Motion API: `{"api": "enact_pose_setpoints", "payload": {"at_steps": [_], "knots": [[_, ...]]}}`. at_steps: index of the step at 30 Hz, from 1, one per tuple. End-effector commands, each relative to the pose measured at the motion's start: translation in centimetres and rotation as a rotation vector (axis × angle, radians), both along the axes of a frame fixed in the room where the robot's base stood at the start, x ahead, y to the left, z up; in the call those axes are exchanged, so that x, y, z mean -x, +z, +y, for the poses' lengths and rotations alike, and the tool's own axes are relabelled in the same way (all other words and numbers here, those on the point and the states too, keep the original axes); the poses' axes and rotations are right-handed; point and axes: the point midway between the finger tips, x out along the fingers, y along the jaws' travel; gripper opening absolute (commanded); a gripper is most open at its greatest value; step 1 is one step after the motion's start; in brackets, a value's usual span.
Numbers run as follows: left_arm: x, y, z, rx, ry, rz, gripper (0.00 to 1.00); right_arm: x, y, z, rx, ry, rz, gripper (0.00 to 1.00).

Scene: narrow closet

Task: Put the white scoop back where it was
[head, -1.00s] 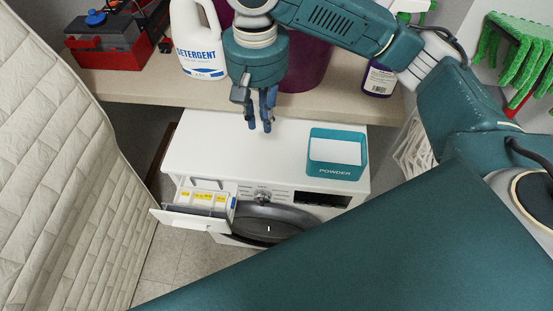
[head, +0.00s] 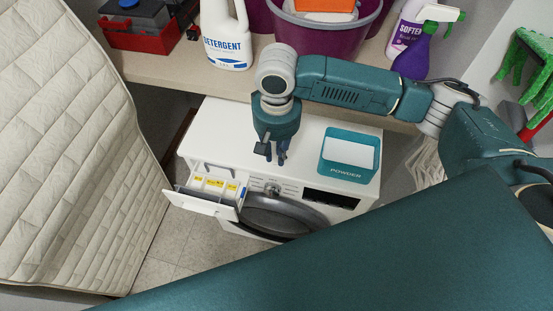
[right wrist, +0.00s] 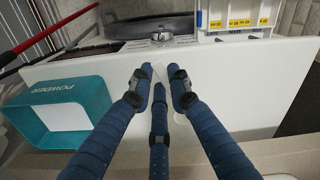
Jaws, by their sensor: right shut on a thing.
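My right gripper (head: 274,158) hangs over the white washer top (head: 222,125), near its front edge and left of the teal POWDER box (head: 346,173). In the right wrist view its blue fingers (right wrist: 160,84) are closed in on a pale thing, the white scoop (right wrist: 173,112). The scoop is hard to make out against the white top, and the fingers hide part of it. The box, with a white fill, stands on the washer top and also shows in the right wrist view (right wrist: 98,92). My left gripper is not in view.
The washer's detergent drawer (head: 200,203) is pulled out at front left, with yellow labels inside. A shelf behind holds a detergent bottle (head: 226,40), a purple tub (head: 345,30), a softener spray bottle (head: 412,55) and a red toolbox (head: 150,40). A quilted mattress (head: 80,150) stands at left.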

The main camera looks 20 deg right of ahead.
Motion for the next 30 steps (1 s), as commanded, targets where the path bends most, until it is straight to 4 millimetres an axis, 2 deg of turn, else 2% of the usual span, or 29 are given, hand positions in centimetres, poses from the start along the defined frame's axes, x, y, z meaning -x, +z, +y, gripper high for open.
{"api": "enact_pose_setpoints", "payload": {"at_steps": [6,9,20,21,24,30], "knots": [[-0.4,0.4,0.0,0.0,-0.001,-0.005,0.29,0.1,-3.1,0.0,0.001,-0.001,0.003,0.0],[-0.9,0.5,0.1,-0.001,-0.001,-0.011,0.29,0.1,-4.0,0.0,0.001,0.0,0.001,0.0],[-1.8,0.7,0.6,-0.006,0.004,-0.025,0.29,0.1,-4.4,0.0,0.001,0.0,0.001,0.0],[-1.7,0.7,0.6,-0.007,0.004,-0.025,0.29,0.1,-4.5,0.0,0.001,0.001,0.001,0.19],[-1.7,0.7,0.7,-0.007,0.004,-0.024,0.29,0.0,-4.5,0.0,0.001,0.001,0.0,0.36],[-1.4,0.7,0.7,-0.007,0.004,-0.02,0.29,0.0,-4.4,0.0,0.001,0.0,0.0,0.36]]}}
